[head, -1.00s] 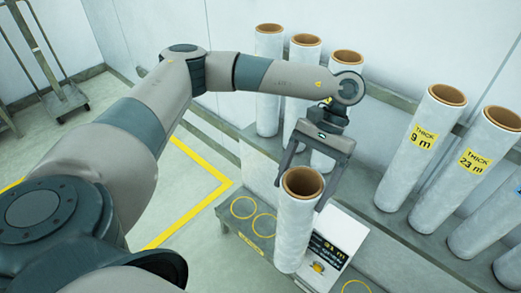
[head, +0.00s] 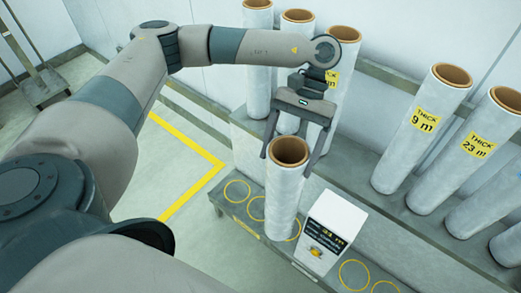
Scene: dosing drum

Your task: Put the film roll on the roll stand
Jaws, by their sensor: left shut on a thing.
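The film roll (head: 284,205) is a white wrapped cylinder with a brown core, held upright in the middle of the head view. My left gripper (head: 290,152) is shut on its upper end, with one finger on each side. The roll stand (head: 228,212) is a low grey bench with yellow rings on its top. The roll's lower end shows over the stand, between the left rings and the white display box (head: 335,222). I cannot tell whether its base touches the stand. It partly hides a ring (head: 296,229) behind it. My right gripper is not in view.
Several similar rolls stand behind on a grey shelf, including one labelled "THICK 9 m" (head: 413,135) and one labelled "THICK 23 m" (head: 490,150). Bare rings (head: 237,180) lie left of the held roll, others right of the box. Yellow tape (head: 190,138) marks the floor at left.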

